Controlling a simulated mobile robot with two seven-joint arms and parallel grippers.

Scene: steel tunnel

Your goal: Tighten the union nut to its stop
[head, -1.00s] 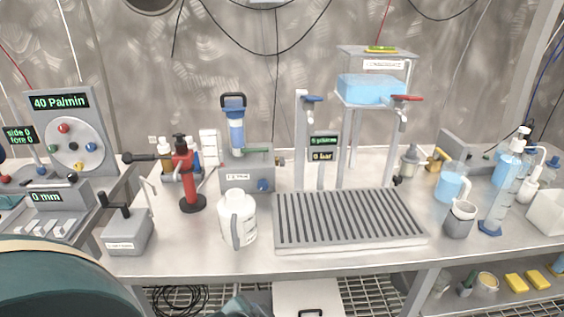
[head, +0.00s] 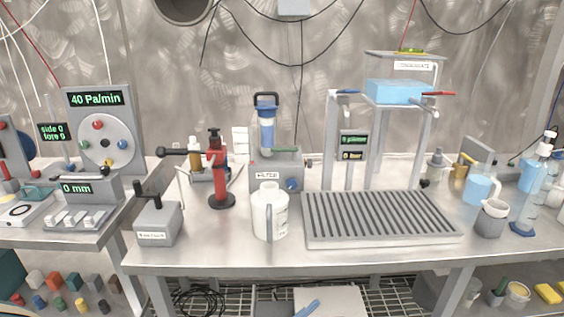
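I cannot make out which part is the union nut; the fittings are too small at this distance. A filter unit (head: 275,168) with a clear and blue cartridge (head: 266,130) and a black top handle stands at the back middle of the bench. A small fitting shows at its right side. A brass-coloured part (head: 461,167) stands at the back right beside a grey fitting (head: 436,163). A red stand (head: 217,172) with a black horizontal arm is left of the filter unit. Neither of my grippers is in view.
A ribbed drain tray (head: 380,243) lies at the bench's front middle, with a white jug (head: 269,212) to its left. A blue tank (head: 398,92) sits on a raised stand behind. A grey box (head: 158,222) with a lever is front left. A gap separates the left table (head: 70,240).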

